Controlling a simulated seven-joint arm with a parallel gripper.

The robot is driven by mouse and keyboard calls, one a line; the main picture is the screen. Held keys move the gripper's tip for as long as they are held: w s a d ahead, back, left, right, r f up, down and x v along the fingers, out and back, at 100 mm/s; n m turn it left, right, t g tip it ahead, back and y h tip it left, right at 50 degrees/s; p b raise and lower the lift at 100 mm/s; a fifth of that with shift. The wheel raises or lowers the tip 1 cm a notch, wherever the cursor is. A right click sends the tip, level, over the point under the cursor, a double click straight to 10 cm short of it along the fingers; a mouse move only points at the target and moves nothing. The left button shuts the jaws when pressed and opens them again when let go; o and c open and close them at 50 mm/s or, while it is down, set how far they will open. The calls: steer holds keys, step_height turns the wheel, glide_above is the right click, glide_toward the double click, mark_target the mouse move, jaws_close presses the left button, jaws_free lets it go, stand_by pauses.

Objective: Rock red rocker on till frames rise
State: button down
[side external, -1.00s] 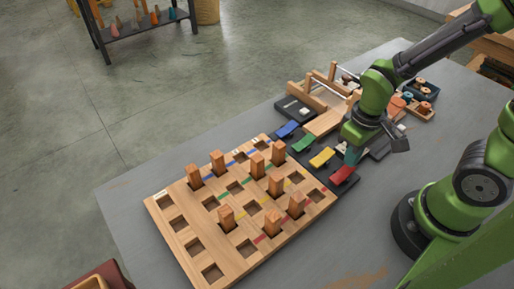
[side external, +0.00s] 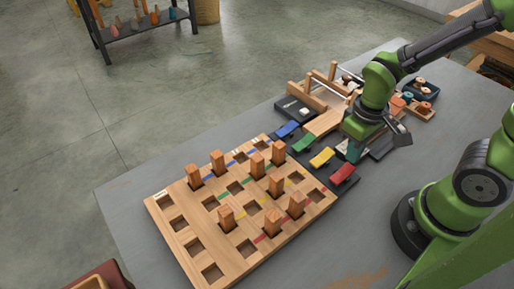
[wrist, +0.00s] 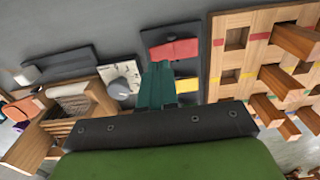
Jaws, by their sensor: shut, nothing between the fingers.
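The red rocker (side external: 342,173) sits on a dark base at the near end of a row of coloured rockers, and shows in the wrist view (wrist: 174,50). My gripper (side external: 353,153) is shut and empty, just behind the red rocker. In the wrist view its teal fingertips (wrist: 157,68) lie close to the rocker's edge; I cannot tell whether they touch it. The wooden board (side external: 180,232) has square holes with coloured stripes. Several wooden blocks, such as one by the red stripes (side external: 296,203), stand up out of it; other holes look empty.
Yellow (side external: 322,157), green (side external: 304,143) and blue (side external: 287,129) rockers stand beside the red one. A wooden rack (side external: 318,92) and a tray with spools (side external: 420,104) lie beyond my gripper. The grey table's front right is clear.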

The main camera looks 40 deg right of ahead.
steer(key=shift+r, duration=2.8)
step_height(320, 180, up, 12)
steer(key=m+t+y, duration=0.2)
steer(key=m+t, duration=0.2)
steer(key=t, duration=0.3)
glide_above(347, 168)
steer(key=w, duration=0.1)
steer(key=shift+w+f, duration=0.1)
steer(key=shift+w, duration=0.1)
